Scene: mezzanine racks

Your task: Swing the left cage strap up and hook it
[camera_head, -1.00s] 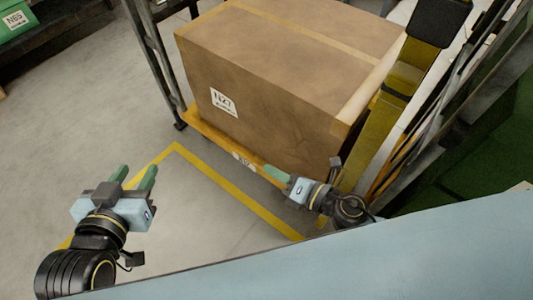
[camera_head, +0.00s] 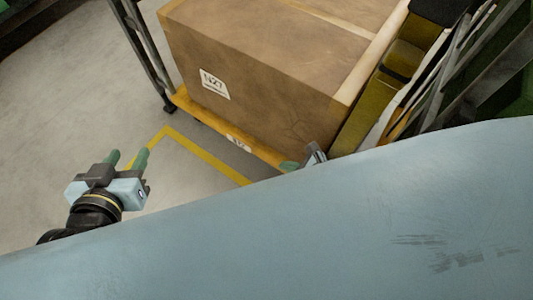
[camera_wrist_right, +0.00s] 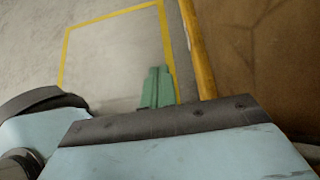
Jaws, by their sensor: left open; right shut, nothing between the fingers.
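A cage trolley with a yellow base edge (camera_head: 205,118) holds a large brown box (camera_head: 265,85) labelled N27. A grey metal upright (camera_head: 147,55) stands at its left side. I cannot make out the left strap or its hook for certain. My left gripper (camera_head: 127,158) is open and empty above the floor, left of the cage and apart from it. My right gripper (camera_head: 290,166) is close to the front base edge, mostly hidden behind my pale blue body. In the right wrist view its green fingers (camera_wrist_right: 157,84) are shut together with nothing between them.
A yellow post-like part with black fittings (camera_head: 370,105) stands at the box's right, beside grey metal bars (camera_head: 455,65). A yellow floor line (camera_head: 205,155) runs in front of the cage. Grey floor (camera_head: 75,105) is clear at left.

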